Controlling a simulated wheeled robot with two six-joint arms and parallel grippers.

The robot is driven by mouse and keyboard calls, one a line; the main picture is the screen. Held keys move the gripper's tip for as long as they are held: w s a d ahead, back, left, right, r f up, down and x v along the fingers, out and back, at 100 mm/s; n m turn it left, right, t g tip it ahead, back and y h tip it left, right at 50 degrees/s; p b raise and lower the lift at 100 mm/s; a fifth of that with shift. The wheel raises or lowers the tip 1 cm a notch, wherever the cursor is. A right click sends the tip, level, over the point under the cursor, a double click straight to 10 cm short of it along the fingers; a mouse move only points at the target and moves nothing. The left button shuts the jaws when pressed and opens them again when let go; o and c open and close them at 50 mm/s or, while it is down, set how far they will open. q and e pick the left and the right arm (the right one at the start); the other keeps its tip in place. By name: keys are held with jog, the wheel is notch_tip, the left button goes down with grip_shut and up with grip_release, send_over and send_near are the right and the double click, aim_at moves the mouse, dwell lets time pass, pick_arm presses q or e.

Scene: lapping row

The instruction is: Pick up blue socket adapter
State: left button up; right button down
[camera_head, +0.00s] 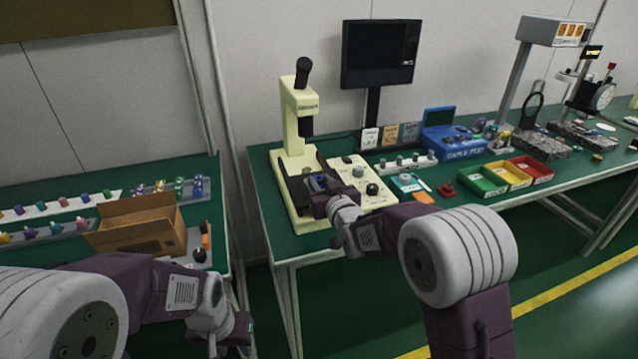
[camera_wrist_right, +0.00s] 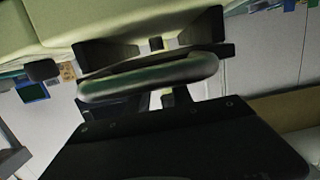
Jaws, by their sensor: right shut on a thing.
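The blue socket adapter (camera_head: 318,181) shows as a small blue piece at the fingertips of my right gripper (camera_head: 319,192), over the dark stage of the cream microscope-like machine (camera_head: 299,160). My right gripper is shut on it. In the right wrist view, a rounded grey-green bar (camera_wrist_right: 150,77) crosses in front of the dark jaws, so the adapter cannot be made out there. My left gripper (camera_head: 238,335) is low at the bottom left, away from the adapter, and its jaws are too unclear to read.
The machine's column stands close behind my right gripper. A cream control box (camera_head: 352,172) with knobs is just right of it. Further right are a blue case (camera_head: 455,143) and green, yellow and red bins (camera_head: 508,174). An open cardboard box (camera_head: 138,224) stands on the left table.

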notch_tip(320, 180, up, 4)
jog(key=shift+r+p, duration=0.1)
jog(key=shift+p, duration=0.75)
jog(key=w+d+r+p, duration=0.4)
jog(key=w+d+r, duration=0.1)
jog(key=d, duration=0.5)
jog(key=shift+w+r, duration=0.35)
jog(key=shift+r, duration=0.55)
